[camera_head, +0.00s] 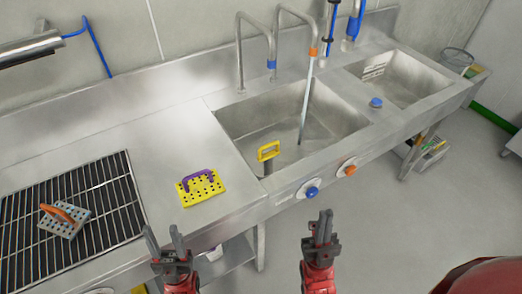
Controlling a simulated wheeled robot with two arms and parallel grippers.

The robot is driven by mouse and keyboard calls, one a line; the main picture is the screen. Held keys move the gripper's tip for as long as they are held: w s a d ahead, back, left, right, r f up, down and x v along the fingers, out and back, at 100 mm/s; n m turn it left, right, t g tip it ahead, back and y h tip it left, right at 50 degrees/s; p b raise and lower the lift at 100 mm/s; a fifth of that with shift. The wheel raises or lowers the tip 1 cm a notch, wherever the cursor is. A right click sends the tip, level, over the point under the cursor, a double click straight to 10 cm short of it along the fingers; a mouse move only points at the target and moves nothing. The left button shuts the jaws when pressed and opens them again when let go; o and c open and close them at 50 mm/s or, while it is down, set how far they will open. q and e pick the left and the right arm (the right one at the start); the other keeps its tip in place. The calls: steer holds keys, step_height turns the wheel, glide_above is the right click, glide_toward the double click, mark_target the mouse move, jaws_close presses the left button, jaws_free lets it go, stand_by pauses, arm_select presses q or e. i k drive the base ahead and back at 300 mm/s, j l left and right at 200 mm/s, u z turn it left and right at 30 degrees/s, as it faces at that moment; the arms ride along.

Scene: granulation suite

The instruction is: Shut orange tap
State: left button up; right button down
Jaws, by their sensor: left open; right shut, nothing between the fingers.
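The orange tap knob (347,167) sits on the front panel of the sink unit, right of a blue knob (309,190). A tap spout with an orange band (313,52) stands behind the left basin, and a stream of water (306,100) runs from it into the basin. My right gripper (323,217) is shut and empty, below and slightly left of the orange knob in the picture, apart from it. My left gripper (163,235) is open and empty in front of the counter, further left.
A spout with a blue band (271,64) stands beside the orange-banded one. A yellow-handled tool (268,152) is at the left basin's front edge. A yellow perforated block with a purple handle (202,187) lies on the counter. A grey orange-handled block (64,220) rests on the black rack (110,195).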

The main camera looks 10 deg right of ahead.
mark_target(351, 170)
steer(key=l+z, duration=0.2)
steer(key=l, duration=0.5)
steer(key=i+l+z, duration=0.2)
steer(key=l, duration=0.45)
